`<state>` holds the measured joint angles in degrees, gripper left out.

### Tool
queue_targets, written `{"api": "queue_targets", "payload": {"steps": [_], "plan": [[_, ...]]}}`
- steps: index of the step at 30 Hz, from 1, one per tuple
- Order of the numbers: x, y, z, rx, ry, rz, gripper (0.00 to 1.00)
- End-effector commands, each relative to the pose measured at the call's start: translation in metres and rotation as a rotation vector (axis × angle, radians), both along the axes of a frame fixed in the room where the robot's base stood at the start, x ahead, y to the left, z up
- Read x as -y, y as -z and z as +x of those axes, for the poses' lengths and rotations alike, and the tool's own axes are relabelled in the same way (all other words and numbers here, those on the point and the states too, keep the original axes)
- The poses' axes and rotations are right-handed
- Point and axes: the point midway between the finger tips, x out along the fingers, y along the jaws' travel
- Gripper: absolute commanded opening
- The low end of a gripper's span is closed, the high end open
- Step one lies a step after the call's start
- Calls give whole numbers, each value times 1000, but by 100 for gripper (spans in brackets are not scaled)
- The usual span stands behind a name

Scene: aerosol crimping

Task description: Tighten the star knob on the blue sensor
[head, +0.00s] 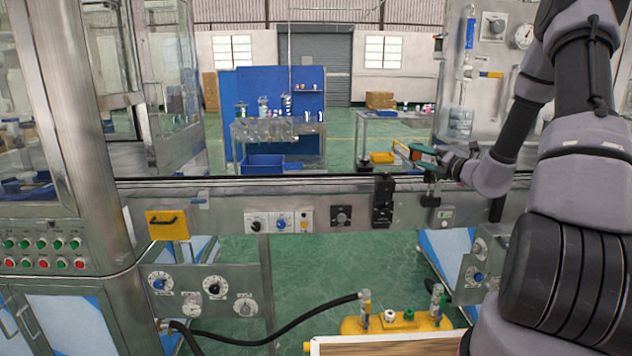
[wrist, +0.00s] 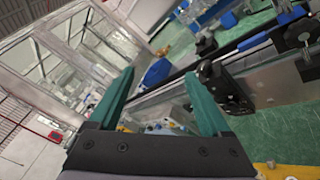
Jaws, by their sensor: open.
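My gripper (head: 413,156) is at the right in the head view, pointing left just above the conveyor rail. Its green fingers are spread and empty in the wrist view (wrist: 164,90). A black clamp-mounted device (head: 383,203) sits on the rail front, left of and below the gripper. The wrist view shows a black device (wrist: 226,86) near the right finger, apart from it as far as I can see. Another dark bracket (head: 430,190) stands directly below the gripper, partly hidden by it.
The conveyor (head: 340,213) runs across the middle, with switches on its front. A glass-walled machine (head: 90,120) stands at left. A yellow tank (head: 395,325) with a black hose is low in front. A blue bin (head: 263,167) and tables stand behind. Green floor is open beyond.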

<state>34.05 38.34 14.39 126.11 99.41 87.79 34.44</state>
Motion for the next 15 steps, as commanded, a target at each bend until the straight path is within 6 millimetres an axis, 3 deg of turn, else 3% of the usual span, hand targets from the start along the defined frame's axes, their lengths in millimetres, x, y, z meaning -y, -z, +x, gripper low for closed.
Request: {"api": "queue_targets", "payload": {"steps": [1,6,10,15], "plan": [[-29,-25,-12,48,-98,-110,82],[-107,-75,-71,211,-418,-492,82],[-147,-97,-126,357,-639,-789,82],[-170,-114,-198,570,-897,-1184,82]]}}
